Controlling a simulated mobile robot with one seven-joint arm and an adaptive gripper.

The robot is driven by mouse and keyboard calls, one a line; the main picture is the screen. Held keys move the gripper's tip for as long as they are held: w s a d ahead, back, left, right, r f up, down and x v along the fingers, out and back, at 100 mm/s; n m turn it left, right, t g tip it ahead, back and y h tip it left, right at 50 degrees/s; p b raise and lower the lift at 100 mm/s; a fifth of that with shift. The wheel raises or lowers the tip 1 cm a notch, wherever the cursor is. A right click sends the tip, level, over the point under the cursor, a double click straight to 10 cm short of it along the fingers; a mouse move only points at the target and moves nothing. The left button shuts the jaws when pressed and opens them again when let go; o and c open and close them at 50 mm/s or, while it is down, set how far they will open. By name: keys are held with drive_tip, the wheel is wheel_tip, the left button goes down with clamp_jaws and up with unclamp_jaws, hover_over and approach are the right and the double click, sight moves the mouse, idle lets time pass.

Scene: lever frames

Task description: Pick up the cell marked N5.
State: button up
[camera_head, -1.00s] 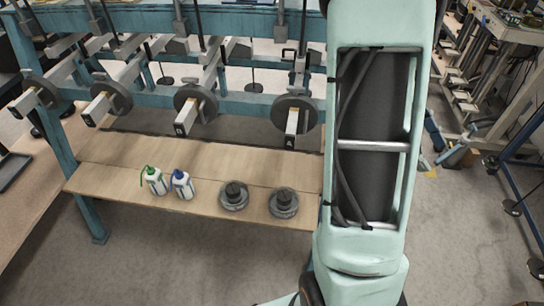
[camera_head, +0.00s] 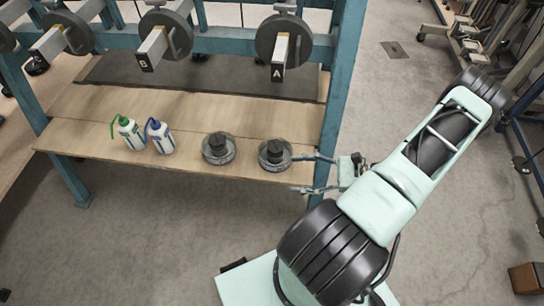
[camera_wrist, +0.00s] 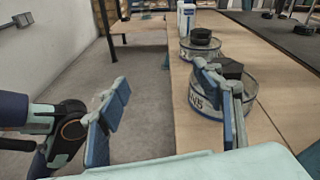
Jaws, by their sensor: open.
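The cell marked N5 is a round clear-walled container with a dark block on top. It stands upright on the wooden shelf, the right one of two in the head view (camera_head: 275,155) and the nearer one in the wrist view (camera_wrist: 202,101). Its label is partly covered by a finger in the wrist view. My gripper (camera_head: 296,174) is open and empty, just right of the cell in the head view. In the wrist view (camera_wrist: 167,82) one finger overlaps the cell and the other is over the floor. I cannot tell whether any finger touches it.
A similar cell (camera_head: 218,148) stands left of N5. Farther left are a green-capped bottle (camera_head: 128,133) and a blue-capped bottle (camera_head: 160,137). A blue frame post (camera_head: 343,85) rises at the shelf's right end. Levers with wheels, marked A (camera_head: 277,72) and B (camera_head: 147,63), hang above.

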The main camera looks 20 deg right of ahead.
sight(283, 150)
drive_tip(key=w+d+f+m+t+h, duration=0.1)
drive_tip(key=m+t, duration=0.1)
drive_tip(key=w+d+f+m+t+h+b, duration=0.1)
drive_tip(key=w+d+m+t, duration=0.1)
drive_tip(key=w+d+f+m+t+h, duration=0.1)
drive_tip(key=w+m+t, duration=0.1)
drive_tip(key=m, duration=0.1)
drive_tip(key=shift+w+d+f, duration=0.1)
drive_tip(key=shift+d+f, duration=0.1)
drive_tip(key=shift+d, duration=0.1)
drive_tip(key=shift+h, duration=0.4)
drive_tip(key=b+x, duration=0.1)
drive_tip(key=x, duration=0.9)
drive_tip(key=shift+w+a+r, duration=0.2)
drive_tip(key=shift+w+a, duration=0.05)
drive_tip(key=shift+w, duration=0.05)
clamp_jaws()
drive_tip(key=shift+r, duration=0.15)
